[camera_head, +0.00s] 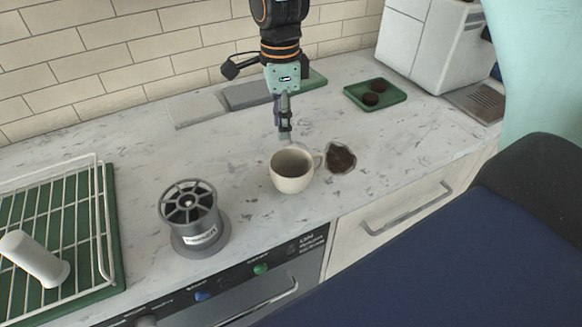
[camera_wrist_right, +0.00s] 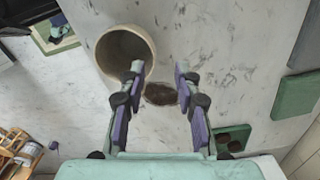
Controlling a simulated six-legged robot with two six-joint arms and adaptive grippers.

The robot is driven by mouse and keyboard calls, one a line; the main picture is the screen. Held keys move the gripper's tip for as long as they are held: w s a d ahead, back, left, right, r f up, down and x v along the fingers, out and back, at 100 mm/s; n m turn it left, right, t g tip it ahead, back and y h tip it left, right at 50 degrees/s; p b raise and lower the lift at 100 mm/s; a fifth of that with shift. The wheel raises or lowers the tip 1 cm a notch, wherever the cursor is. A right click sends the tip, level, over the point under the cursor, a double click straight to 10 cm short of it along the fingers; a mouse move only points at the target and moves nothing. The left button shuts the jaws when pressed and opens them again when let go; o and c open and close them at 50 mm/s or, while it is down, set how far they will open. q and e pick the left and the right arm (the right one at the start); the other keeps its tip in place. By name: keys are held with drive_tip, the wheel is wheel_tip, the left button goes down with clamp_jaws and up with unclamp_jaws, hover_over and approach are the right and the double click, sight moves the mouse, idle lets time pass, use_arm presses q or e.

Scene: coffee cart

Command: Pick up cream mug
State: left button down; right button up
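The cream mug (camera_head: 291,172) stands upright on the marble counter in the head view, with its handle toward the right. It also shows in the right wrist view (camera_wrist_right: 104,58), where I look into its open mouth. My right gripper (camera_head: 284,138) points down just behind the mug in the head view. In the right wrist view my right gripper (camera_wrist_right: 160,72) is open. Its left finger overlaps the mug's lower right rim, and its right finger is clear of the mug. I cannot tell whether the finger touches it. My left gripper is not in view.
A dark coffee patch (camera_head: 341,158) lies right of the mug. A grey cylindrical holder (camera_head: 190,212) stands left of it. A green tray (camera_head: 396,98) with dark pucks and a white machine (camera_head: 432,45) are back right.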

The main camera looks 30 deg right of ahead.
sight(285, 150)
drive_tip(key=f, duration=0.1)
drive_tip(key=s+f, duration=0.1)
drive_tip(key=f, duration=0.1)
drive_tip(key=shift+s+a, duration=0.3)
drive_tip(key=f, duration=0.4)
drive_tip(key=shift+w+d+f, duration=0.2)
drive_tip(key=shift+w+d, duration=0.15)
drive_tip(key=shift+s+a+r, duration=0.2)
drive_tip(key=shift+s+a, duration=0.05)
drive_tip(key=shift+s, duration=0.1)
drive_tip(key=shift+w+d+f, duration=0.2)
drive_tip(key=shift+w, duration=0.1)
drive_tip(key=c, duration=0.6)
drive_tip(key=shift+s+a+r, duration=0.15)
drive_tip(key=shift+s+r, duration=0.05)
drive_tip(key=shift+s, duration=0.05)
clamp_jaws()
drive_tip(key=shift+w+f, duration=0.1)
drive_tip(key=shift+w, duration=0.1)
